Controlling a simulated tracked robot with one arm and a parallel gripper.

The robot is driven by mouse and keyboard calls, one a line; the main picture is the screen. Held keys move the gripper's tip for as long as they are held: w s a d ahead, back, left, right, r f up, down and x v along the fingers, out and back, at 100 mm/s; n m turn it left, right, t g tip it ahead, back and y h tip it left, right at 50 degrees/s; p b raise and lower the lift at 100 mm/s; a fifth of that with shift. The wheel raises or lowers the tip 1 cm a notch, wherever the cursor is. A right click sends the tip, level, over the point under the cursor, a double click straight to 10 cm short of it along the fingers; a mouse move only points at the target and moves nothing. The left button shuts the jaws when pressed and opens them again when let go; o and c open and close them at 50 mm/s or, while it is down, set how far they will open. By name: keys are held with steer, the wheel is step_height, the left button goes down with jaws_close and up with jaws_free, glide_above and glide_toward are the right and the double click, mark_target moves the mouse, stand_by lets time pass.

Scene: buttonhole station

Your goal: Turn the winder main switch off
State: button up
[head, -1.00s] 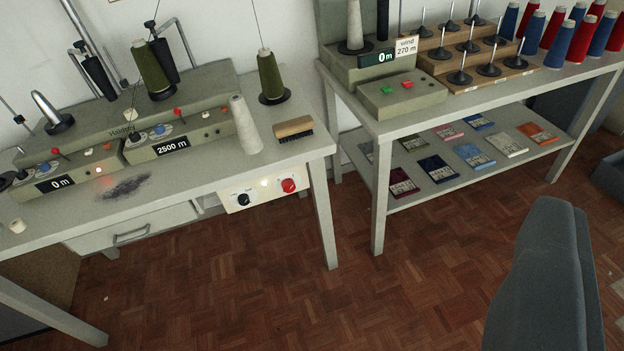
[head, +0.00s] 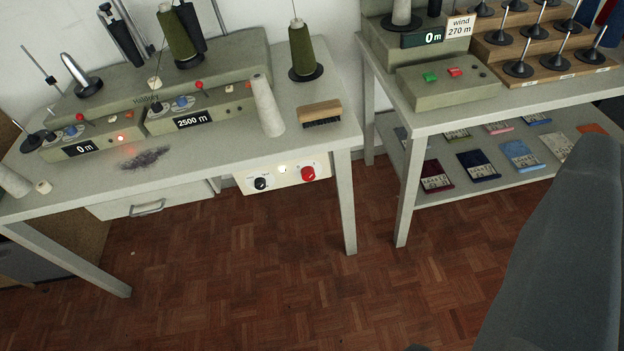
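The winder (head: 160,95) is a grey-green machine on the left table, with a left display reading 0 m and a right display reading 2500 m. A pale switch panel (head: 244,184) hangs under the table's front edge. It carries a red rotary knob (head: 308,173) at right, a black knob (head: 261,184) at left and a lit white lamp (head: 282,169) between them. I cannot read its labels, nor tell which knob is the main switch. A red lamp (head: 121,139) glows on the winder's left unit. My gripper is not in view.
A large grey shape (head: 565,260) fills the lower right and hides part of the right table's shelf. The right table (head: 440,118) holds a box with green and red buttons (head: 455,72). A brush (head: 320,112) lies above the panel. The parquet floor (head: 250,270) in front is clear.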

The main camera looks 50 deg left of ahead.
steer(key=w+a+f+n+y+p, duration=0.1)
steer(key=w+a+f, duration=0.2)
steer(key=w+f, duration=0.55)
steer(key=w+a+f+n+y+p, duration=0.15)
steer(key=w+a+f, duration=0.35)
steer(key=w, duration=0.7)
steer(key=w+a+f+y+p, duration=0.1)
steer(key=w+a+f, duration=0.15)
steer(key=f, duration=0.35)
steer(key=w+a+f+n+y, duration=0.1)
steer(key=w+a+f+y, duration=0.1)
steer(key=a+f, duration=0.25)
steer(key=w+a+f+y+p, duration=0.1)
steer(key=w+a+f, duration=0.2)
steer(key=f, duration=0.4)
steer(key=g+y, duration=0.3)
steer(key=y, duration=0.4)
glide_toward(309, 178)
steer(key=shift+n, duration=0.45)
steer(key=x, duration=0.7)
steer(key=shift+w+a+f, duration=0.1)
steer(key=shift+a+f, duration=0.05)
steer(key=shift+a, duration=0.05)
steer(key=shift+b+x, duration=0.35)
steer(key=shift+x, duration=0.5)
